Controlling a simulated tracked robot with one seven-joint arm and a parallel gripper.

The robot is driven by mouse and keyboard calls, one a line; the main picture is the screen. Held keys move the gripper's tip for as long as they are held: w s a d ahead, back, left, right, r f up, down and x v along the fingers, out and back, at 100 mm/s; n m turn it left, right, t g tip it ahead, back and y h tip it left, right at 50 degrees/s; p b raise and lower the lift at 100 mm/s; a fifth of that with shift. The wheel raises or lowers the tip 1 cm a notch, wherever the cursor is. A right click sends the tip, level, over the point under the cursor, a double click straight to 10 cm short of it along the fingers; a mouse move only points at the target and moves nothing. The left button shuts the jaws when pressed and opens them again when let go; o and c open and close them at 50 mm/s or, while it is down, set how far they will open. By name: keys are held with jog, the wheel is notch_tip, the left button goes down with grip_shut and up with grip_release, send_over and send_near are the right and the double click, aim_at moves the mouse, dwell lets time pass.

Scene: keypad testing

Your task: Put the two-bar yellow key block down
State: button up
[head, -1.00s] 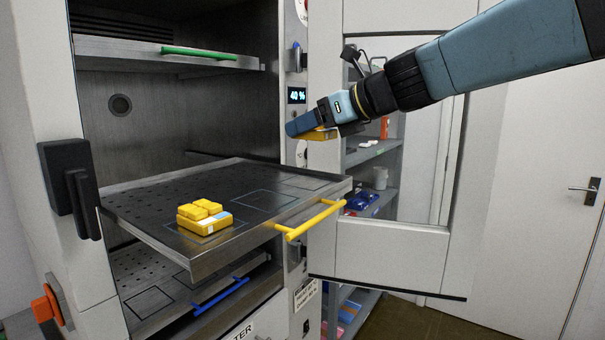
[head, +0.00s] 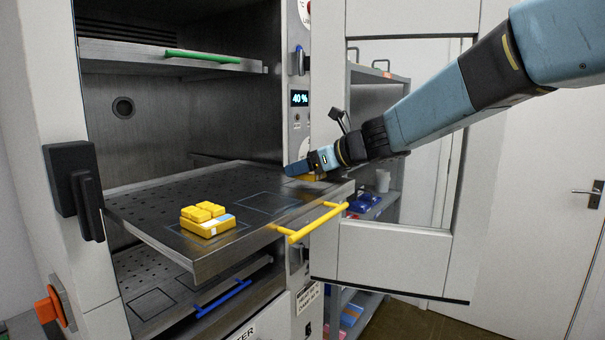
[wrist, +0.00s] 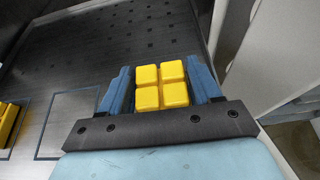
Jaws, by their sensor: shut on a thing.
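My gripper (head: 296,171) is shut on a yellow key block (head: 308,177), above the far right part of the pulled-out tray with the yellow handle. In the wrist view the block (wrist: 161,88) sits between my two blue fingers, its four-key top showing. Its bar marks are not visible. The perforated metal tray (head: 150,200) has outlined squares; an empty square (wrist: 72,125) shows left of my gripper in the wrist view. I cannot tell whether the held block touches the tray.
Another yellow key block (head: 207,220) with a white and pale blue front stands on the near part of the tray. The yellow handle (head: 305,222) runs along the tray's front edge. The open cabinet door (head: 392,258) stands to the right.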

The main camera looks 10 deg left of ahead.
jog(key=shift+s+f, duration=0.1)
jog(key=shift+f, duration=0.65)
jog(key=o, duration=1.1)
jog(key=shift+f, duration=0.1)
jog(key=shift+c, duration=0.2)
jog(key=shift+d+r, duration=0.15)
jog(key=shift+r, duration=0.05)
jog(key=v, duration=1.1)
jog(key=shift+s+d, duration=0.2)
jog(key=shift+d, duration=0.1)
